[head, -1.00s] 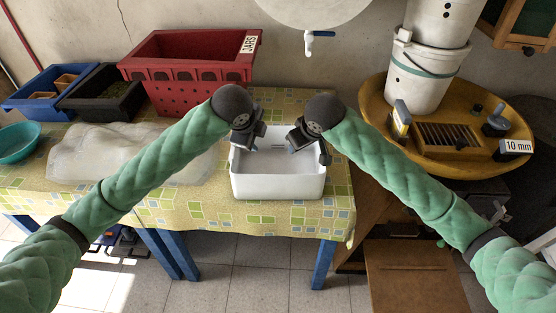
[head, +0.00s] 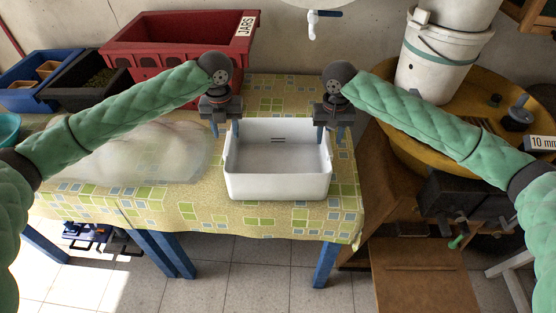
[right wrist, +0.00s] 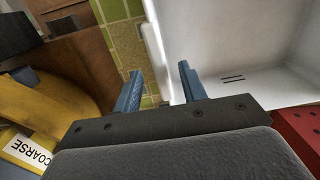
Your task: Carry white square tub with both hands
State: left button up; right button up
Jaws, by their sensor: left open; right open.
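The white square tub (head: 278,187) stands upright and empty on the patterned tablecloth, near the table's front edge. My left gripper (head: 222,128) is at the tub's left side, by its back left corner, fingers pointing down. My right gripper (head: 330,134) is at the tub's right side, by its back right corner, also pointing down. In the right wrist view the open blue fingers of my right gripper (right wrist: 161,88) show with the tub's right wall (right wrist: 158,50) between their lines, a little beyond the tips. Whether either gripper touches the tub I cannot tell.
A red crate (head: 165,45) labelled JARS and dark and blue crates stand at the back left. A clear plastic sheet (head: 150,150) lies left of the tub. A yellow round stand (head: 400,150) with a white bucket (head: 435,60) is at the right. The cloth in front of the tub is clear.

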aim_at(228, 142)
pick_arm(q)
jog(key=shift+s+r, duration=0.1)
pick_arm(e)
jog(key=shift+s+r, duration=0.1)
pick_arm(q)
jog(key=shift+f, duration=3.95)
pick_arm(e)
jog(key=shift+f, duration=3.95)
pick_arm(q)
grip_shut()
pick_arm(e)
grip_shut()
